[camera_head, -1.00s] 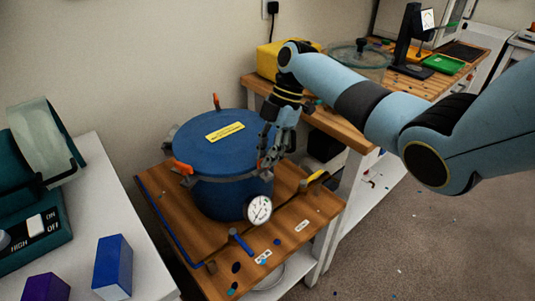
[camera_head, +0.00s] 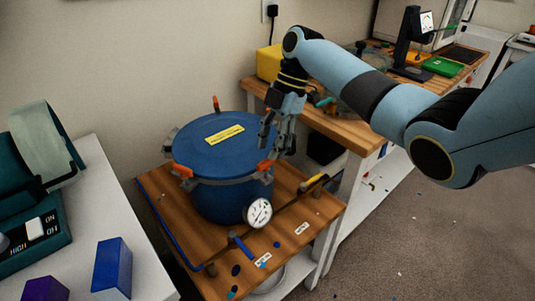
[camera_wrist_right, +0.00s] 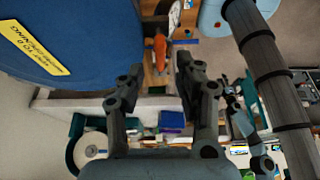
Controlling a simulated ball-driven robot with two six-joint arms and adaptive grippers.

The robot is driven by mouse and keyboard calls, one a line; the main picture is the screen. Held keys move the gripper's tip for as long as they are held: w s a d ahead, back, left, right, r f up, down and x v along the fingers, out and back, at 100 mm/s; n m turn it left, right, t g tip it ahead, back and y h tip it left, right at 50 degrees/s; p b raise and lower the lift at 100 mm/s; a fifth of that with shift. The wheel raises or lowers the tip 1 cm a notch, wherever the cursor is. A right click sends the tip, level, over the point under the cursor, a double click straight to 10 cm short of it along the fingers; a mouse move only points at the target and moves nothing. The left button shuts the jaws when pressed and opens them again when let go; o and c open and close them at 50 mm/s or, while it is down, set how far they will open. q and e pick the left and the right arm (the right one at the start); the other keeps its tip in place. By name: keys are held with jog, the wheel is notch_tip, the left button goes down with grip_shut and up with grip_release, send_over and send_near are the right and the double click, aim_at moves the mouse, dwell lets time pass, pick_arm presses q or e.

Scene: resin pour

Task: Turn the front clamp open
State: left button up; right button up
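The blue pressure pot (camera_head: 232,200) stands on a wooden-topped cart, its blue lid (camera_head: 225,148) on. Orange-handled clamps sit round the rim: one at the left (camera_head: 182,170), one at the back (camera_head: 215,103) and one at the right front (camera_head: 265,167). My right gripper (camera_head: 272,143) hangs just above and beside the right-front clamp. In the right wrist view its two fingers (camera_wrist_right: 155,78) are apart with nothing between them, and the orange handle (camera_wrist_right: 160,50) shows beyond the gap. I cannot tell any contact. My left gripper is in neither view.
A pressure gauge (camera_head: 258,213) and a blue-handled valve (camera_head: 241,244) stick out at the pot's front. A yellow-handled part (camera_head: 314,182) lies to the right. A workbench (camera_head: 335,128) stands behind, with a yellow box (camera_head: 270,62). A white table (camera_head: 140,265) is at left.

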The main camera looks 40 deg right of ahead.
jog(key=v, duration=0.8)
jog(key=shift+r, duration=0.3)
jog(key=shift+d+f, duration=0.1)
jog(key=shift+f, duration=0.05)
jog(key=s+a+f+m+g+b, duration=0.1)
jog(key=s+a+f+b, duration=0.1)
jog(key=s+f, duration=0.7)
jog(key=s+a+f+m+g+b, duration=0.1)
jog(key=s+f+m+g+b, duration=0.3)
jog(key=f, duration=0.9)
jog(key=s+a+f+n+t+b, duration=0.1)
jog(key=s+a+f, duration=0.1)
jog(key=s+f, duration=0.75)
jog(key=s+f+m+t+h+b, duration=0.2)
jog(key=s+f+m+h+b, duration=0.6)
jog(key=s+f, duration=2)
jog(key=w+m+t+y+p, duration=0.1)
jog(key=m, duration=0.1)
jog(key=w+m+t, duration=0.1)
jog(key=m, duration=0.1)
jog(key=w+m+t+y+p, duration=0.1)
jog(key=m, duration=0.1)
jog(key=shift+w+d+m+y+p, duration=0.1)
jog(key=shift+w+m+y+p, duration=0.1)
jog(key=shift+m+y+p, duration=0.1)
